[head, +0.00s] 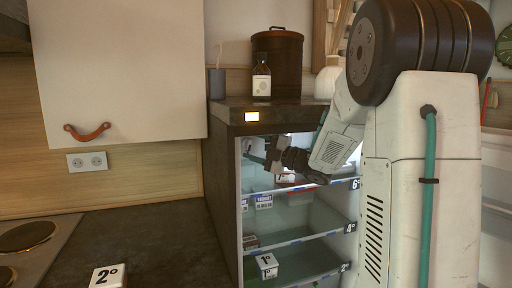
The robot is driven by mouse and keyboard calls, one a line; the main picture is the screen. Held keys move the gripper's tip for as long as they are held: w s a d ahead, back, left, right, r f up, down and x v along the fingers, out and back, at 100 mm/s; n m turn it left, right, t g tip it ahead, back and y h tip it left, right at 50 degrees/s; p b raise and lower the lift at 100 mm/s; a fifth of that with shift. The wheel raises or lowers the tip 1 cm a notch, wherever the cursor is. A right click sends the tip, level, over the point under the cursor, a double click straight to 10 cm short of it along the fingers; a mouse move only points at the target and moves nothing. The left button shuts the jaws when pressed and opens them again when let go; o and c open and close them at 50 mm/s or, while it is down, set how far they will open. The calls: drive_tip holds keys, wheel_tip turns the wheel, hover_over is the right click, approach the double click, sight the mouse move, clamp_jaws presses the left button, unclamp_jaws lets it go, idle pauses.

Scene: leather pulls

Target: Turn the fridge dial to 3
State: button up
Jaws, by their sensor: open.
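The small fridge (231,190) stands open under a dark top, with lit shelves inside. My gripper (268,158) reaches into its upper compartment from the right and points at the left inner wall. It is open, and I see nothing held between its fingers. A small pale shape (247,146) on that wall, just beyond the fingers, may be the dial. It is too small to read any number or pointer, and I cannot tell whether the gripper touches it. My wrist and arm hide part of the upper compartment.
Shelves tagged 6°, 4° and 2° (346,267) hold a few items, including a white box (267,265). The fridge door (496,210) stands open at right. A bottle (261,78) and brown canister (277,60) stand on top.

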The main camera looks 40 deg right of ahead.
drive_tip(key=v, duration=0.7)
drive_tip(key=shift+s+d, duration=0.2)
drive_tip(key=shift+s, duration=0.1)
drive_tip(key=shift+f, duration=0.1)
